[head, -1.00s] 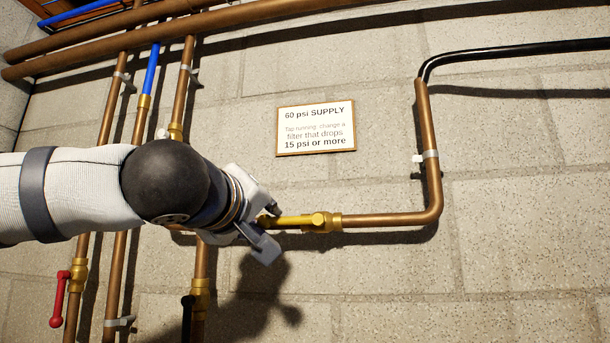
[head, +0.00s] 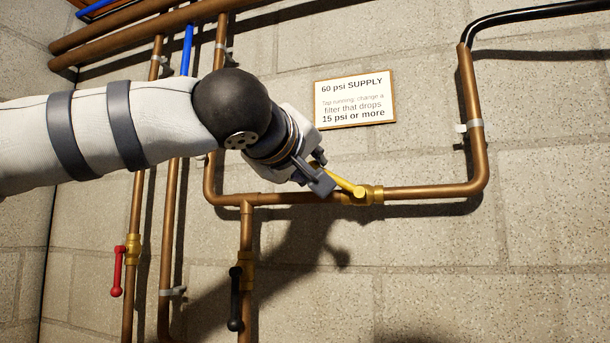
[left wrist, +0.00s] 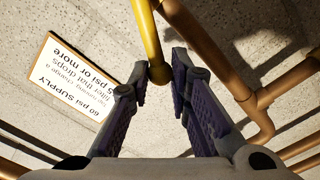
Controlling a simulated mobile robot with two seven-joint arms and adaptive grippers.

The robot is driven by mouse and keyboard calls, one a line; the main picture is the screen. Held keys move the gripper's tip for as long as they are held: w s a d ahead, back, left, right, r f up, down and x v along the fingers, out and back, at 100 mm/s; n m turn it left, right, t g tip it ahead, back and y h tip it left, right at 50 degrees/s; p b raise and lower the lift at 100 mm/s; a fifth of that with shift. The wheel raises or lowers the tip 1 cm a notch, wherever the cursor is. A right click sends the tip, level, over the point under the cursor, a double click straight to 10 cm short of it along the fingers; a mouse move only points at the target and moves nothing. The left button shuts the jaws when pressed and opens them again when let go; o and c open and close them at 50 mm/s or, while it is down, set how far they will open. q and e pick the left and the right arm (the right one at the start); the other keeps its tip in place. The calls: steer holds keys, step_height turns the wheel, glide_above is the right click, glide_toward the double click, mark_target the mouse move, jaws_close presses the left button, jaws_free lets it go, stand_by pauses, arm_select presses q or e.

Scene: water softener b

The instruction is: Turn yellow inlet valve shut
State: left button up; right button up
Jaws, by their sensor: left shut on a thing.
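The yellow inlet valve has a brass body (head: 368,194) on the horizontal copper pipe and a yellow lever handle (head: 346,184). The handle tilts up and left from the body, at an angle to the pipe. My left gripper (head: 322,174) is shut on the free end of the handle. In the left wrist view, the rounded tip of the yellow handle (left wrist: 154,50) lies between the two fingertips (left wrist: 160,80). The fingers hide part of the handle end in the head view. My right gripper is not in view.
A red-handled valve (head: 118,270) and a black-handled valve (head: 236,298) sit on vertical pipes at lower left. A sign (head: 355,98) hangs on the block wall above the yellow valve. A black pipe (head: 540,14) runs at upper right. The wall at lower right is clear.

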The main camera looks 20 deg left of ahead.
arm_select(q)
steer(key=shift+d+r, duration=0.15)
steer(key=shift+r, duration=0.2)
steer(key=shift+s+d+r, duration=0.1)
steer(key=shift+d+r, duration=0.7)
steer(key=shift+r, duration=0.1)
steer(key=shift+o, duration=0.5)
steer(key=shift+d+r, duration=0.65)
steer(key=shift+d, duration=0.45)
